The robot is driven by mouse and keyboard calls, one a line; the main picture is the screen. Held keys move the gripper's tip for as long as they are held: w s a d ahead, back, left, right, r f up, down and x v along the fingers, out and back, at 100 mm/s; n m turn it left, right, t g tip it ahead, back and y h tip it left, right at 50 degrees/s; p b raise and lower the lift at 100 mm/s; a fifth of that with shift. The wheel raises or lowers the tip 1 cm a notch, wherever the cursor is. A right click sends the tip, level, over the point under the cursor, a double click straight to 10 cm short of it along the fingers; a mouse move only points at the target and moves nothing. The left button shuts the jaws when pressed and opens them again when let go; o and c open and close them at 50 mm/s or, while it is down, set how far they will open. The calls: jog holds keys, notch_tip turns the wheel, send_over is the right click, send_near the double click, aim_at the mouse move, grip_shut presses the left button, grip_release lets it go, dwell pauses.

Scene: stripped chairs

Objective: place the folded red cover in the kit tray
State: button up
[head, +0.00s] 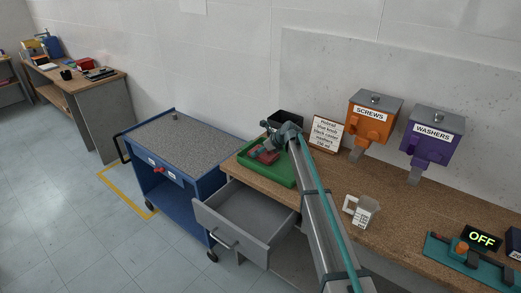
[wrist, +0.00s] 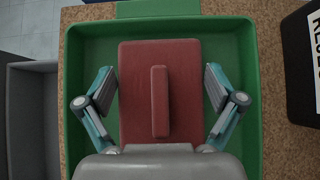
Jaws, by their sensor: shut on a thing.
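The folded red cover (wrist: 160,115) is a flat red block with a raised rib along its middle. In the wrist view it lies inside the outline of the green kit tray (wrist: 82,32). My gripper (wrist: 160,82) has one finger on each side of it and is shut on it. In the head view the red cover (head: 268,157) shows under my gripper (head: 270,150), within the green tray (head: 265,179) on the bench's left end. Whether it touches the tray floor cannot be told. My gripper's body hides its near end.
A black bin (head: 287,119) stands just behind the tray. An open grey drawer (head: 245,215) juts out below it. A blue cart (head: 180,145) stands to the left.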

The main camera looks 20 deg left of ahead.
jog(key=shift+f, duration=0.15)
jog(key=o, duration=0.8)
jog(key=shift+r, duration=0.2)
jog(key=shift+s+d+r, duration=0.1)
jog(key=shift+d+r, duration=0.1)
jog(key=shift+d, duration=0.1)
jog(key=b+v, duration=0.3)
jog(key=v, duration=0.8)
jog(key=shift+r, duration=0.15)
